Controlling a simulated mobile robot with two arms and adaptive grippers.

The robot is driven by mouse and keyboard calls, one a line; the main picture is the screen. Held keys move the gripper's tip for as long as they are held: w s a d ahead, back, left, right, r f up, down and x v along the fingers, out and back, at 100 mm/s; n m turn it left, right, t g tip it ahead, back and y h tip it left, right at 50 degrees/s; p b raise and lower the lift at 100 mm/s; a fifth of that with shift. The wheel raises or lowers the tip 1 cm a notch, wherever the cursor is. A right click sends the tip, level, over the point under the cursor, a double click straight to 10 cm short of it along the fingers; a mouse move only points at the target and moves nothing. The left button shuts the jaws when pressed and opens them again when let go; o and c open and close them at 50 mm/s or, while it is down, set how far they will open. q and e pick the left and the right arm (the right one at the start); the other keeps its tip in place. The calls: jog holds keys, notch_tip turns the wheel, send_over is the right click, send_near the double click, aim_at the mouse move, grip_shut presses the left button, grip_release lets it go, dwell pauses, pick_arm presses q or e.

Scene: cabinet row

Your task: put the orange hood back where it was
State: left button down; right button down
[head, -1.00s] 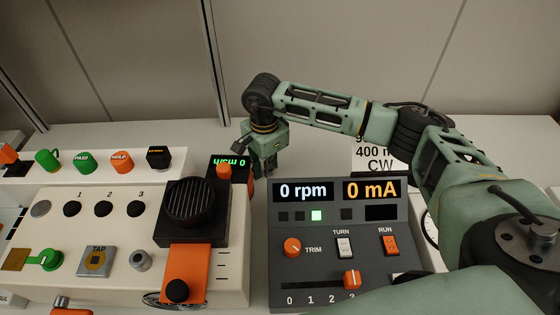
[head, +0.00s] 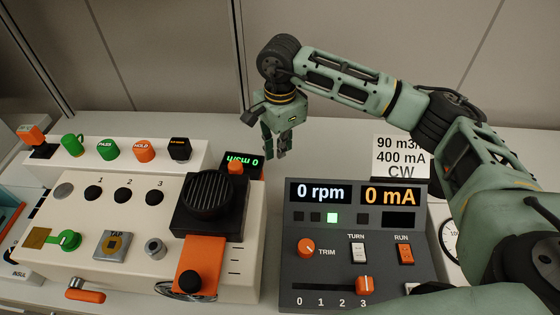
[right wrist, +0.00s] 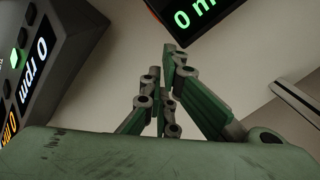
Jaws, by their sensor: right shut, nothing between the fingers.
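Several orange parts show in the head view, and I cannot tell for sure which is the hood. An orange block (head: 33,135) sits on a black stand at the far left. A small orange cap (head: 236,167) stands by the green-lit display (head: 243,159) of a black box. An orange plate (head: 198,259) with a black knob lies below the round black grille. My right gripper (head: 277,155) is shut and empty, pointing down just right of the display box. Its fingers also show in the right wrist view (right wrist: 165,95). My left gripper is not in view.
A grey panel (head: 295,265) with two readouts, switches and a slider stands at the front right. A "CW" card (head: 400,153) stands behind it. A cream panel (head: 110,205) fills the left, with a row of coloured caps behind it. The back counter is clear.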

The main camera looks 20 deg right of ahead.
jog(key=shift+r, duration=1.85)
jog(key=shift+r, duration=0.1)
